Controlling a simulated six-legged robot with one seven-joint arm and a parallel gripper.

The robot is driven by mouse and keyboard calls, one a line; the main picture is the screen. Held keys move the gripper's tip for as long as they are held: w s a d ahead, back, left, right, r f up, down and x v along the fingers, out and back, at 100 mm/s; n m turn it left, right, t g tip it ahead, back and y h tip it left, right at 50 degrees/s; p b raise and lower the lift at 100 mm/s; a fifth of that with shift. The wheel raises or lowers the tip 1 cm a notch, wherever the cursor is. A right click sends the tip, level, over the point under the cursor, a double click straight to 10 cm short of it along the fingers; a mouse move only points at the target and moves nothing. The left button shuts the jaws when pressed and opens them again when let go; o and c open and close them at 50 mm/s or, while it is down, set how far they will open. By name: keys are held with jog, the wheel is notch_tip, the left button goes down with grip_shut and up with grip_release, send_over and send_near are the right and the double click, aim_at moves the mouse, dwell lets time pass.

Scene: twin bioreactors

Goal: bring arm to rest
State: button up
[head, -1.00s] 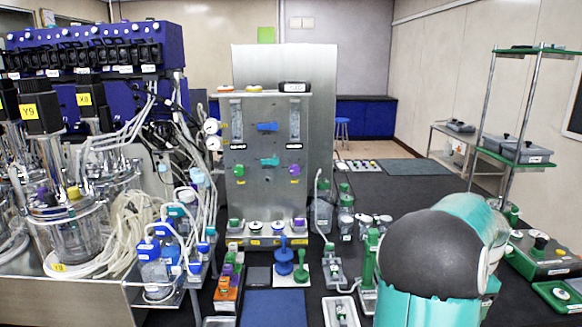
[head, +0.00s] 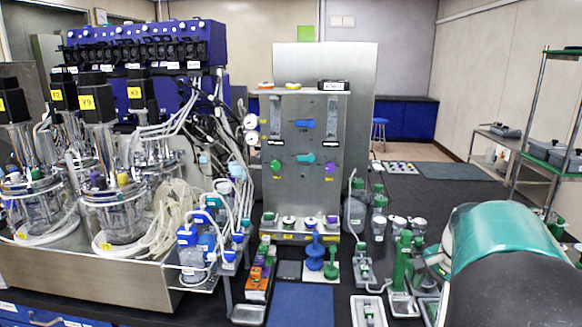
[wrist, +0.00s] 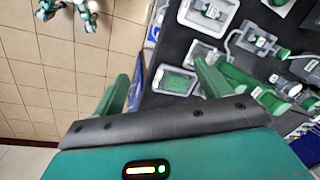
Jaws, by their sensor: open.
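My gripper (wrist: 161,72) shows in the wrist view with its two green fingers spread wide apart. Nothing is between them. It points down over the edge of the dark bench (wrist: 160,101), with tiled floor on the left. My arm (head: 505,250), teal and black, fills the lower right of the head view. Its far end and the gripper are hidden or out of frame there.
A steel panel (head: 338,120) with coloured valves stands mid-bench. Glass bioreactors (head: 118,215) and tubing crowd the left. A green stand (head: 402,265) is close left of my arm. A shelf rack (head: 550,110) stands at right. A tray (wrist: 175,80) lies near the fingers.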

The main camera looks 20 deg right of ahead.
jog(key=s+a+r+n+t, duration=0.1)
jog(key=a+n, duration=0.7)
jog(key=a, duration=0.8)
jog(key=s+a+r+n+t, duration=0.2)
jog(key=a+n, duration=0.6)
jog(key=a, duration=0.9)
jog(key=shift+s+a+r+n+t, duration=0.3)
jog(key=shift+s+r, duration=0.5)
